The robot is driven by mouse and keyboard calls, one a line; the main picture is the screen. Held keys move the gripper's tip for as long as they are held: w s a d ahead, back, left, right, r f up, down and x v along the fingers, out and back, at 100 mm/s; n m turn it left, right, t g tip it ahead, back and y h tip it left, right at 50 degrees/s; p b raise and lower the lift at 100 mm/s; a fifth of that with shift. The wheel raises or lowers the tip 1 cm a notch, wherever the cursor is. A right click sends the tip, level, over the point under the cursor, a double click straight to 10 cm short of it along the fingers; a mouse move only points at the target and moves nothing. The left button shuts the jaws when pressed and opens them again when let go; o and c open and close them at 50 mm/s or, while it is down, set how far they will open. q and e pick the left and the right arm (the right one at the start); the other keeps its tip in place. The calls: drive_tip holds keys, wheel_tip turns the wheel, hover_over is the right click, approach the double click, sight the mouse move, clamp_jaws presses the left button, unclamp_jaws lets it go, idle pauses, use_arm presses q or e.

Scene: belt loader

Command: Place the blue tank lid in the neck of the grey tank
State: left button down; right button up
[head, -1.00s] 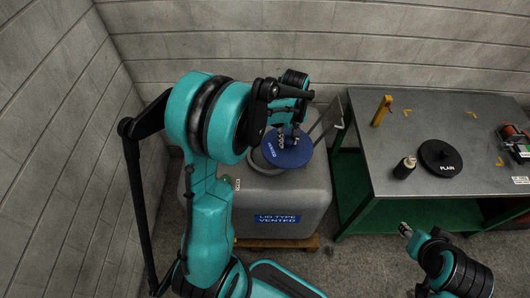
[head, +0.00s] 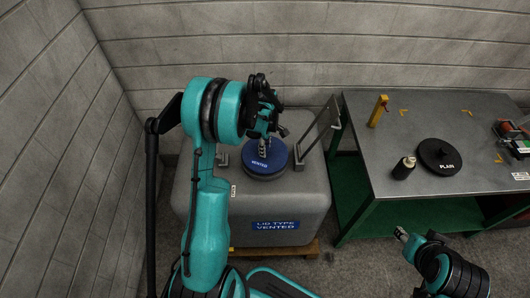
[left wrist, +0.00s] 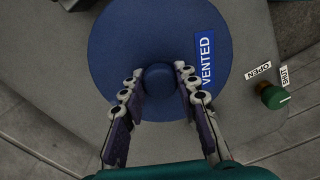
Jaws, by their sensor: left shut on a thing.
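The blue lid (head: 276,162), marked VENTED, is a round disc with a central knob. It lies level over the neck (head: 266,178) of the grey tank (head: 305,203); I cannot tell whether it is fully seated. The tank bears a blue label reading LID TYPE VENTED. My left gripper (head: 262,150) is above the lid, shut on its knob. In the left wrist view the lid (left wrist: 115,45) fills the upper middle, with the fingers (left wrist: 158,92) on both sides of the knob. My right gripper (head: 402,234) is low in front of the table, empty.
A black lid marked PLAIN (head: 438,157), a small dark bottle (head: 404,168) and a yellow post (head: 378,110) stand on the table (head: 355,125). A grey upright plate (head: 318,130) stands beside the neck. A green valve knob (left wrist: 274,97) has OPEN and SHUT tags.

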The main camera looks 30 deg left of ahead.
use_arm(q)
wheel_tip(320, 180, down, 2)
drive_tip(key=shift+f, duration=0.1)
drive_tip(key=c, duration=1.6)
unclamp_jaws()
drive_tip(key=shift+f+b, duration=0.1)
drive_tip(key=shift+b, duration=0.3)
drive_tip(key=o, duration=0.5)
drive_tip(key=shift+c, duration=0.2)
